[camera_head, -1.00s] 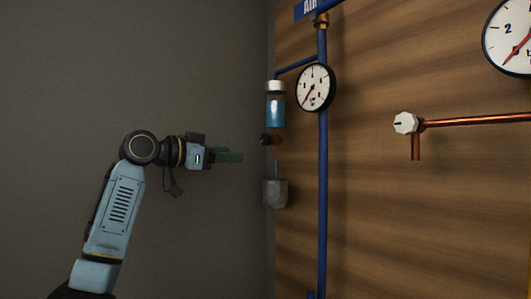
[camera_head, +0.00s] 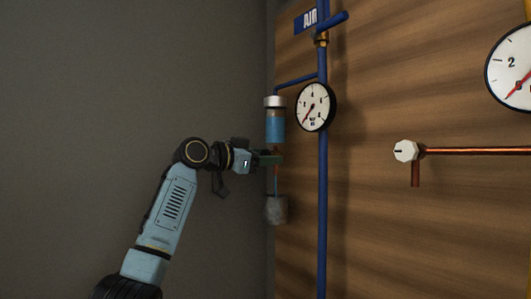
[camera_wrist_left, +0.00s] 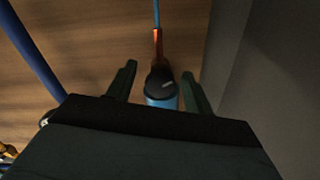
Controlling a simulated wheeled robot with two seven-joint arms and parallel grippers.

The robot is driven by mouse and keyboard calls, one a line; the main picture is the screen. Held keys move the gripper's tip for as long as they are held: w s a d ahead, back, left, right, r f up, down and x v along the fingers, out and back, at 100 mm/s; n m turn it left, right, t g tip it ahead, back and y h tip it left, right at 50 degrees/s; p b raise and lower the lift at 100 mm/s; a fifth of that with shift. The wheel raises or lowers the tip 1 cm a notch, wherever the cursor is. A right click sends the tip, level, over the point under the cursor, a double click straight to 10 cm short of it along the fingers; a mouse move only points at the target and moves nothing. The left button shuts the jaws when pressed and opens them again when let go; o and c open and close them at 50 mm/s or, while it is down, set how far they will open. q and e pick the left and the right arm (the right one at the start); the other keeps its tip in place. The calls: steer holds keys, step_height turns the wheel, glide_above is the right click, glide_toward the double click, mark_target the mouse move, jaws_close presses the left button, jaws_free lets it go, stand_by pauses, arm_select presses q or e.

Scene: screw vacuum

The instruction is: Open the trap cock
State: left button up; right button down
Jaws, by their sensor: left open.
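The trap (camera_head: 275,126) is a clear bowl of blue liquid with a silver cap, on the wall panel's left side. Its black cock knob, with a pale mark, shows in the left wrist view (camera_wrist_left: 160,80), just beyond the bowl's blue part (camera_wrist_left: 162,102). In the head view my gripper covers the knob. My left gripper (camera_head: 270,158) is at the trap's lower end. In the left wrist view its open green fingers (camera_wrist_left: 159,73) stand on both sides of the knob, with a visible gap each side. My right gripper is not in view.
A grey cup (camera_head: 276,210) hangs below the trap, under a thin blue tube. A blue air pipe (camera_head: 322,190) with a round gauge (camera_head: 315,107) runs just right. A white knob (camera_head: 405,151) on copper pipe is farther right. A grey wall (camera_head: 120,80) fills the left.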

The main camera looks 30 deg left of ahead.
arm_select(q)
steer(key=shift+w+d, duration=0.1)
steer(key=shift+w, duration=0.05)
steer(key=shift+c, duration=0.2)
steer(key=c, duration=0.9)
steer(key=shift+c, duration=0.2)
steer(key=shift+n, duration=0.3)
steer(key=n+p, duration=0.3)
steer(key=n, duration=0.1)
steer(key=n+p, duration=0.2)
steer(key=n, duration=0.1)
steer(key=shift+n, duration=0.4)
steer(key=shift+n+p, duration=0.65)
steer(key=shift+n, duration=0.75)
